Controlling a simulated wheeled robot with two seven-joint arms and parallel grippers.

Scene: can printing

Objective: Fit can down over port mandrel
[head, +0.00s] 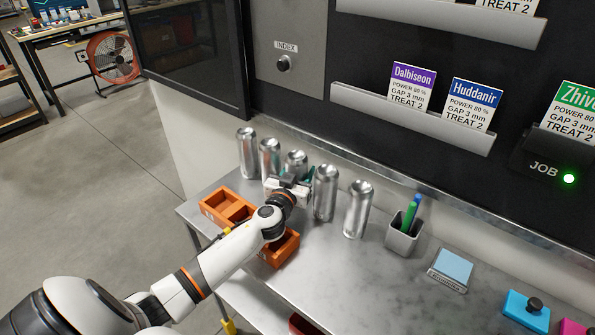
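Several plain silver cans stand upright in a row along the back of the metal table. They include the leftmost can (247,152), a can beside it (269,158), a middle can (296,160), and two cans to the right (326,193) (358,209). My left gripper (291,181) is at the middle can, and its body covers the can's lower part. Its fingers are mostly hidden, so I cannot tell whether they grip the can or stand open around it. My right gripper is out of view. No port mandrel shows in this view.
Orange bins (228,207) sit at the table's left, partly under my arm. A pen cup (404,234) and a blue pad on a holder (453,268) stand right of the cans. The machine's dark panel (400,45) rises behind. The table (350,275) is bare in front.

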